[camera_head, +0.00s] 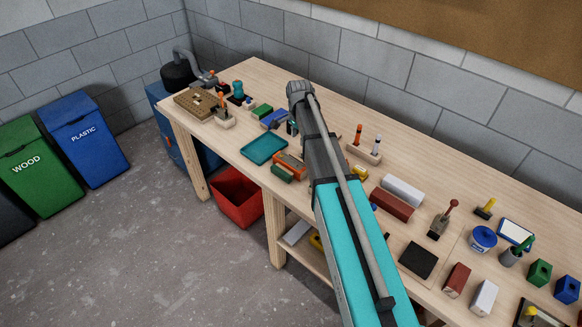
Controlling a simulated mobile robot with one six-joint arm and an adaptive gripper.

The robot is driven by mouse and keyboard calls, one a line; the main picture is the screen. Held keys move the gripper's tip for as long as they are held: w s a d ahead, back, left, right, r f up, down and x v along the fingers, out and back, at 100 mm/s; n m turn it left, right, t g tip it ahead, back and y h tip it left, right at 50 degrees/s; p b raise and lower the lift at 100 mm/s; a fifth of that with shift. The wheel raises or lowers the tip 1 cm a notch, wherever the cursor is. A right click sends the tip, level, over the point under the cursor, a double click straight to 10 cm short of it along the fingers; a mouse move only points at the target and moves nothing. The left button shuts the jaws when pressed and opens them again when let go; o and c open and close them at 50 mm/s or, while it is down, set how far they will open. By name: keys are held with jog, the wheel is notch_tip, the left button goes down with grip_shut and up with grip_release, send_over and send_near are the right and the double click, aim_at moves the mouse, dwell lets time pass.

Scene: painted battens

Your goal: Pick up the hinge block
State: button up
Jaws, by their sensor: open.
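My arm crosses the bench from the bottom right, and its wrist hides much of what lies behind it. My gripper (292,127) shows only as a small dark part left of the arm; it is open, low over the bench. I cannot tell for sure which piece is the hinge block. A blue block (272,119) lies just left of my gripper, and a green block (262,110) lies behind it. An orange piece (289,164) and a dark green cylinder (281,174) lie nearer the front edge. The gap between gripper and blue block is unclear.
A teal tray (264,149) lies near the front edge. A wooden holder (364,152) with upright tools stands right of my arm. A wall stands behind the bench.

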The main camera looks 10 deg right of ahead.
jog(key=b, duration=0.8)
send_over(297, 166)
jog(key=shift+w+d+f, duration=0.1)
jog(key=shift+f, duration=1.9)
jog(key=shift+w+d+f, duration=0.1)
jog(key=shift+f, duration=1.9)
jog(key=shift+f, duration=0.1)
notch_tip(297, 166, down, 5)
jog(key=b, duration=0.4)
jog(key=shift+a+b, duration=0.15)
jog(key=shift+b, duration=0.2)
jog(key=shift+s, duration=0.1)
grip_shut()
